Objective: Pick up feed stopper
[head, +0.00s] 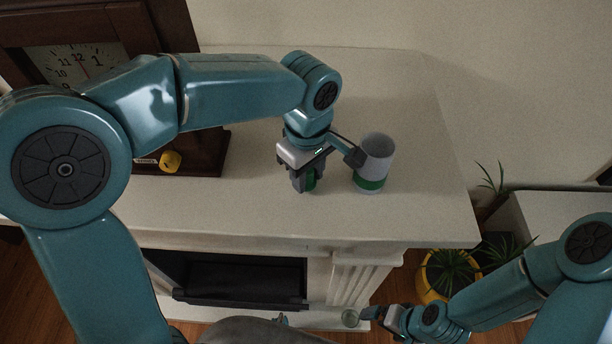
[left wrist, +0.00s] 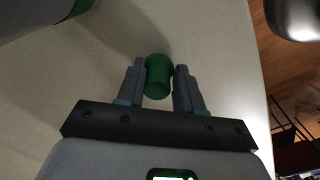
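A small green cylinder, likely the feed stopper (left wrist: 158,77), is between the two fingers of my left gripper (left wrist: 159,82) in the left wrist view. The fingers sit very close to its sides; whether both touch it cannot be made out. In the head view my left gripper (head: 304,180) points down over the pale mantel top, with a bit of the green stopper (head: 311,181) showing beside a finger and the rest hidden. My right gripper (head: 371,313) is low at the bottom, in front of and below the mantel; its opening is unclear.
A white cup with a green band (head: 374,162) stands just right of my left gripper. A dark wooden clock (head: 200,150) and a small yellow object (head: 170,161) are at left. The mantel (head: 430,200) is clear at right. A potted plant (head: 447,272) is beyond its edge.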

